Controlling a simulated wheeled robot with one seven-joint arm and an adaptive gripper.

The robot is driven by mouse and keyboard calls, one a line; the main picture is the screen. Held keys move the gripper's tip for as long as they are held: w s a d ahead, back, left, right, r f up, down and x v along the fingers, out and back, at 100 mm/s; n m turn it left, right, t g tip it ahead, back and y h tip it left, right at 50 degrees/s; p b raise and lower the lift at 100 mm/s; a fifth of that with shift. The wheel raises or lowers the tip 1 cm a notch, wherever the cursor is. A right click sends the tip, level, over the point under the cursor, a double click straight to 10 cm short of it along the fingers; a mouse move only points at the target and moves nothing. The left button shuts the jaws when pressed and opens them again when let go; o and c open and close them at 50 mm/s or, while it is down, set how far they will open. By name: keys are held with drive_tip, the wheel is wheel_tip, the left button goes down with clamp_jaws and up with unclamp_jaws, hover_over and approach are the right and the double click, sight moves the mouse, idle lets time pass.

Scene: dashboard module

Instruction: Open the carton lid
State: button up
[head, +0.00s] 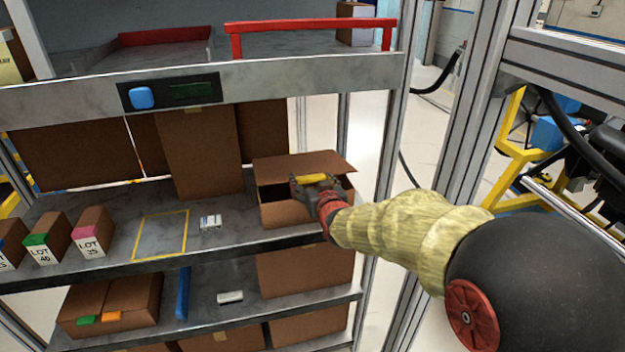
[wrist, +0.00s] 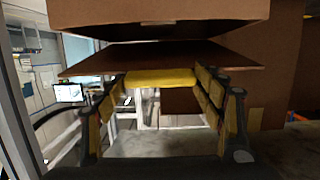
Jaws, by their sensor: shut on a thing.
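The brown carton (head: 285,213) stands at the right end of the middle shelf. Its lid (head: 305,163) is partly raised, with a dark gap beneath it at the left. My gripper (head: 314,181) is at the carton's front, with a yellow strip (head: 313,178) between its fingers. In the wrist view, the two fingers of my gripper (wrist: 161,88) stand wide apart at the ends of the yellow strip (wrist: 160,78), which lies along the edge of a brown flap (wrist: 145,58). My gripper hides part of the carton front, and the inside of the carton is too dark to make out.
A shelf post (head: 385,150) rises right of the carton. A small white box (head: 210,222) and a yellow-outlined area (head: 160,235) lie to its left. A tall brown box (head: 198,150) stands behind. The upper shelf edge (head: 290,78) with a red rail (head: 310,25) is above.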

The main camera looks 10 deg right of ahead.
drive_tip(key=shift+g, duration=0.9)
drive_tip(key=r+p, duration=0.1)
drive_tip(key=r, duration=0.1)
drive_tip(key=w+r+p, duration=0.1)
drive_tip(key=r+p, duration=0.1)
drive_tip(key=w+r+p, duration=0.1)
drive_tip(key=r, duration=0.1)
drive_tip(key=shift+p, duration=0.3)
drive_tip(key=w+r+p, duration=0.2)
drive_tip(key=w+r, duration=0.3)
drive_tip(key=r, duration=0.2)
drive_tip(key=shift+w+r, duration=0.2)
drive_tip(key=shift+w, duration=0.1)
drive_tip(key=shift+w+r+p, duration=0.35)
drive_tip(key=shift+w+r, duration=0.1)
drive_tip(key=shift+w, duration=0.05)
drive_tip(key=o, duration=1.7)
drive_tip(key=shift+f, duration=0.15)
drive_tip(key=shift+s, duration=0.1)
drive_tip(key=v, duration=1.2)
